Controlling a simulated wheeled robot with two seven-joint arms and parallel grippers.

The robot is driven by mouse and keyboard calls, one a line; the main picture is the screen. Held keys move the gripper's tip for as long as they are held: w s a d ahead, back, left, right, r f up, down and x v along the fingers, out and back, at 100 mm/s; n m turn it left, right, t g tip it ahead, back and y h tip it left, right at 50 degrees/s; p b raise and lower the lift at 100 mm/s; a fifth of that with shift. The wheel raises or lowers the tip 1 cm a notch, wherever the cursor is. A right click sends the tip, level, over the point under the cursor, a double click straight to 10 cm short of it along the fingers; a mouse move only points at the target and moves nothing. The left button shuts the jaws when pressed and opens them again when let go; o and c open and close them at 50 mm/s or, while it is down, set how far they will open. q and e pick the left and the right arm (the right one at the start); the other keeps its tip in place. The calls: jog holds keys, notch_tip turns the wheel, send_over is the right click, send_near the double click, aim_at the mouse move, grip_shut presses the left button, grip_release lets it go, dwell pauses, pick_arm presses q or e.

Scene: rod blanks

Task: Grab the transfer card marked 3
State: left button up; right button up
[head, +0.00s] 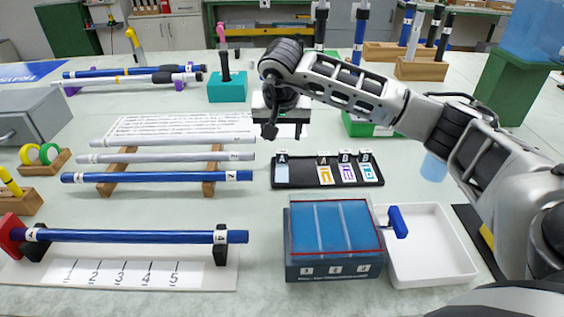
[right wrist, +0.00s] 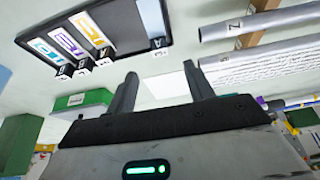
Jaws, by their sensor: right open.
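A black card tray (head: 303,184) stands mid-table. It holds a pale blue card (head: 282,173) at the left, then cards with yellow (head: 325,174), purple (head: 347,173) and blue (head: 369,172) marks. Black lettered clips sit at their far ends. I cannot make out a clear 3 on any card. My right gripper (head: 285,131) is open and empty, above the table behind the tray's left end. In the right wrist view its spread fingers (right wrist: 160,92) show nothing between them, with the tray (right wrist: 123,30) at upper left. My left gripper is not in view.
A blue box (head: 333,272) and a white bin (head: 432,275) stand in front of the tray. Grey and blue rods (head: 155,177) lie on wooden supports at left, with another blue rod (head: 130,236) nearer. A green block (head: 365,128) stands behind the tray.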

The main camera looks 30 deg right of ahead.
aim_at(282, 153)
jog(key=x, duration=0.3)
jog(key=shift+p+x, duration=0.3)
jog(key=shift+x, duration=2.35)
jog(key=shift+s, duration=0.1)
jog(key=c, duration=1)
